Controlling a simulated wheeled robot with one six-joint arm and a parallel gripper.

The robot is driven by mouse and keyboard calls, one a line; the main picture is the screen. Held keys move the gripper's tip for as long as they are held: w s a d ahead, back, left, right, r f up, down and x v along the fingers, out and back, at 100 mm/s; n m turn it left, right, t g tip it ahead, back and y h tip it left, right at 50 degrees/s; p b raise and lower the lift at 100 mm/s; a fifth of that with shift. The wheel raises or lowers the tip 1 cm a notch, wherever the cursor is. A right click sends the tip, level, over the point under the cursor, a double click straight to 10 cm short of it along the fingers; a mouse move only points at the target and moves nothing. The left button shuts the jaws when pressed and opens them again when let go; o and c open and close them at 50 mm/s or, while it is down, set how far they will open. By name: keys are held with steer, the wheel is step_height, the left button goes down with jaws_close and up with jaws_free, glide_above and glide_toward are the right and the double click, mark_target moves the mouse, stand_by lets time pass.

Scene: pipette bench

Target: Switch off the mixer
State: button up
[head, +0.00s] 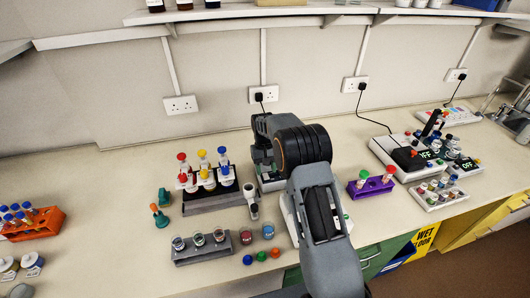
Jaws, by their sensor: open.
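A pale device (270,184) stands on the bench under and behind my arm, with a cable rising to the wall socket behind it. My arm hides most of it, so its switch and any display cannot be made out. It may be the mixer. My gripper (265,167) is low over this device at the end of my arm. It is open, but its fingertips are largely hidden, and I cannot tell whether they touch the device. Another pale device with a black top (404,158) stands at the right, wired to a socket; small display text there appears to read OFF.
Left of my arm are a dark rack with capped bottles (227,198), a grey rack of jars (189,256) and a pipette-like tool (251,202). A purple rack (371,187) stands to the right, an orange rack (45,226) far left.

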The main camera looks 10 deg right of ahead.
steer(key=b+v, duration=0.1)
steer(key=v, duration=1)
steer(key=shift+r, duration=0.15)
